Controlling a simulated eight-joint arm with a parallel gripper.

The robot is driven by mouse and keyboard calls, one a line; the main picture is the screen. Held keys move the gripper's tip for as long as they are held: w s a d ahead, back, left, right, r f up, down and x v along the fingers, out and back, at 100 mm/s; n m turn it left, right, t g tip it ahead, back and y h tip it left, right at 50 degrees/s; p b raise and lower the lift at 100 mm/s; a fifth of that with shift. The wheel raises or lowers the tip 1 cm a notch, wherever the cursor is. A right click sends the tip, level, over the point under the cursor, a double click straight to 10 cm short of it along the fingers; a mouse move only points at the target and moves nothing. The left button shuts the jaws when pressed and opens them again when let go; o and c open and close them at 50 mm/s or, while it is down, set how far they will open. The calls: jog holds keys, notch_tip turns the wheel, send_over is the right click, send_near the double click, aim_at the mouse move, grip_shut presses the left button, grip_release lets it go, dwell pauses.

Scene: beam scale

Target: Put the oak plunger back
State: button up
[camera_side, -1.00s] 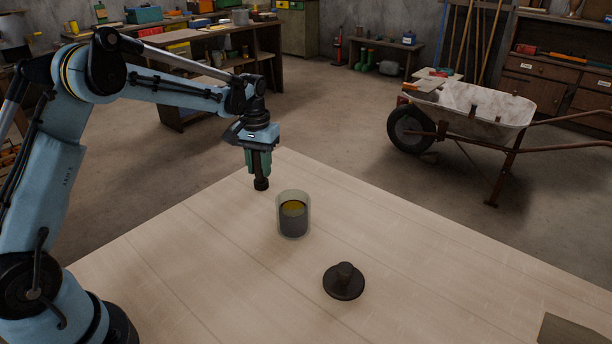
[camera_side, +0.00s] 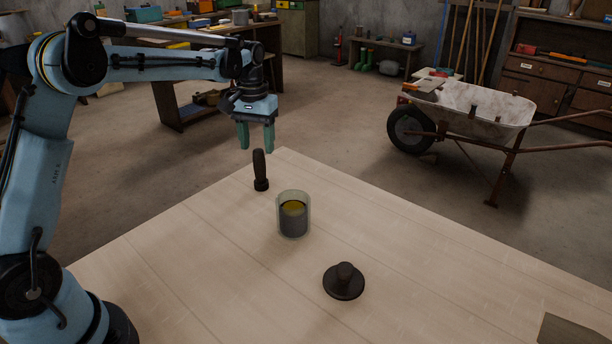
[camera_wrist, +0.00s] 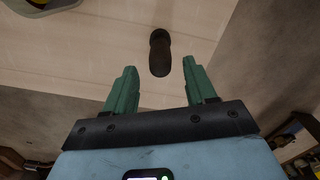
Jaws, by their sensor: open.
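A dark, slim plunger-like piece (camera_side: 260,168) stands upright on the table near its far corner, with a wider foot at the bottom. It also shows in the wrist view (camera_wrist: 160,52), between and beyond the fingers. Its dark colour does not show whether it is oak. My gripper (camera_side: 256,146) is open and empty, above the piece and slightly left of it in the side view. Its green fingers (camera_wrist: 160,78) are apart and clear of the piece. A clear cylinder (camera_side: 293,222) with dark and yellow contents stands to the right and nearer the camera.
A dark round disc with a knob (camera_side: 344,284) lies on the pale wooden table (camera_side: 200,270), nearer the camera than the cylinder. A flat brown item (camera_side: 575,330) sits at the lower right. Much of the tabletop is clear.

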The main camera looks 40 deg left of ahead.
notch_tip(320, 180, up, 5)
jog(key=shift+f, duration=0.1)
jog(key=shift+s+d+r, duration=0.15)
jog(key=shift+r, duration=0.3)
jog(key=s+d+f+m+t, duration=0.1)
jog(key=s+d+m+t, duration=0.1)
jog(key=s+d, duration=0.3)
jog(key=s+d+f+m+t, duration=0.2)
jog(key=s+d+t, duration=0.3)
jog(key=s, duration=0.9)
jog(key=shift+d+m, duration=0.3)
jog(key=shift+d, duration=0.35)
